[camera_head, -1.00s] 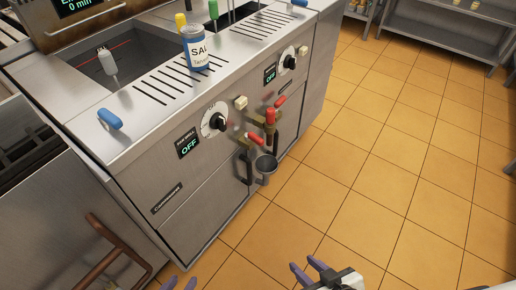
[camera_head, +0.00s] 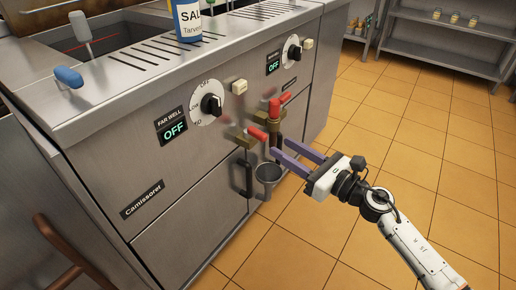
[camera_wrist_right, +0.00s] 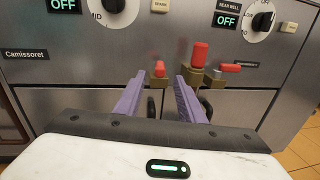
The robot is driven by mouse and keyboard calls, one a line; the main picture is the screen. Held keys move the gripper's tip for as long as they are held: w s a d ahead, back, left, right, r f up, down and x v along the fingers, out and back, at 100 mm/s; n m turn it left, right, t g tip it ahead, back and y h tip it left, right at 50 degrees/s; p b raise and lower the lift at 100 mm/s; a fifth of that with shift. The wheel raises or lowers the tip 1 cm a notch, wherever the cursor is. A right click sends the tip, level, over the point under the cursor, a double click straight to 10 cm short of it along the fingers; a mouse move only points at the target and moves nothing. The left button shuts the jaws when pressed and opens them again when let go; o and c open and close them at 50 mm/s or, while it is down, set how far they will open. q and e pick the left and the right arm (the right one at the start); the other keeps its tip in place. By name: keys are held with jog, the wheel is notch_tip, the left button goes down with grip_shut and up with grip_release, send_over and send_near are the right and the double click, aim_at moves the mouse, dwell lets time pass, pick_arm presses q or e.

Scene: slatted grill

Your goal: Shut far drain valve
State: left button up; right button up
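The counter front carries brass drain valves with red handles. The leftmost valve (camera_head: 257,133), nearest the FAR WELL panel, has its red lever sticking out from the front. In the right wrist view this valve (camera_wrist_right: 158,69) is seen nearly end-on, between the fingers. A middle valve (camera_head: 274,108) has its red handle upright. Another red handle (camera_head: 285,97) lies sideways behind it, clearer in the wrist view (camera_wrist_right: 230,68). My right gripper (camera_head: 280,147) is open and empty, its purple fingers pointing at the valves; contact cannot be told. My left gripper is not in view.
The far-well knob (camera_head: 212,104) is left of the valves. A salt container (camera_head: 187,20) stands on the slatted top. Tiled floor (camera_head: 420,160) to the right is open.

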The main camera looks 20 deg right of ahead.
aim_at(266, 138)
jog(key=shift+n, duration=0.4)
jog(key=x, duration=1)
jog(key=shift+w+a+f, duration=0.1)
jog(key=shift+w, duration=0.05)
grip_shut()
